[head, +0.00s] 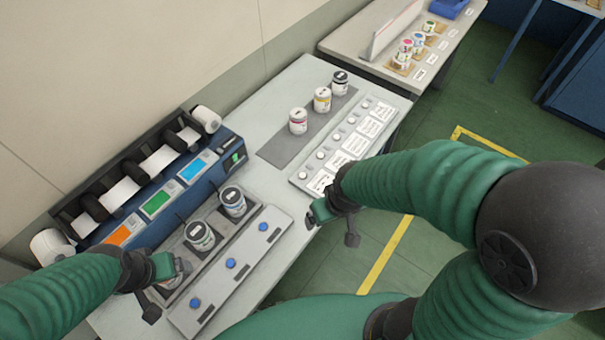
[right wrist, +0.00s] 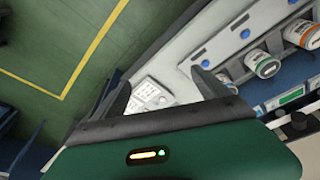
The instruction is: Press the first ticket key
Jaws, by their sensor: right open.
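The ticket panel (head: 296,180) is a pale strip along the table's front edge. It carries a row of small round white keys, with one key (head: 304,175) at its near end, and a row of printed white tickets (head: 355,144). My right gripper (head: 332,231) is open and empty, just off the panel's near end and not visibly touching it. In the right wrist view, tickets (right wrist: 148,96) show between the spread fingers of this gripper (right wrist: 162,88). My left gripper (head: 168,290) is open over the near-left end of the table, beside a blue-button panel.
Three cans (head: 298,121) stand on a grey mat behind the ticket panel. A second table (head: 365,45) is beyond.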

